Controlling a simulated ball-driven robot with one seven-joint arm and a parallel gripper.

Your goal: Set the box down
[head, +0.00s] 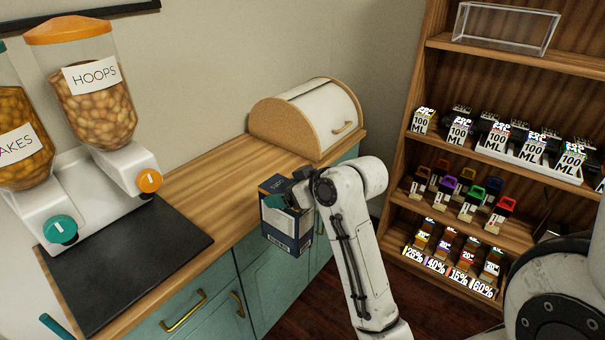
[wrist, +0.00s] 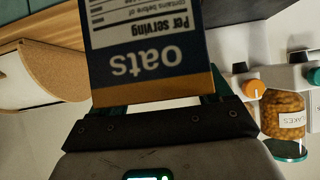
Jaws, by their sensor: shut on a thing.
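A dark blue box (head: 288,228) with white panels and an orange-brown band is held at the front edge of the wooden counter (head: 225,215) in the head view. In the wrist view the box (wrist: 150,60) fills the middle and reads "oats", upside down. My gripper (wrist: 165,104) is shut on the box, with teal fingers at its sides. In the head view my gripper (head: 290,197) shows at the box's upper part, partly hidden by my arm.
A bread bin (head: 310,115) stands at the counter's back. A dark mat (head: 125,265) and cereal dispensers (head: 95,100) are at left. Bare counter lies between mat and bin. A shelf unit (head: 480,150) with small boxes and bottles stands at right.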

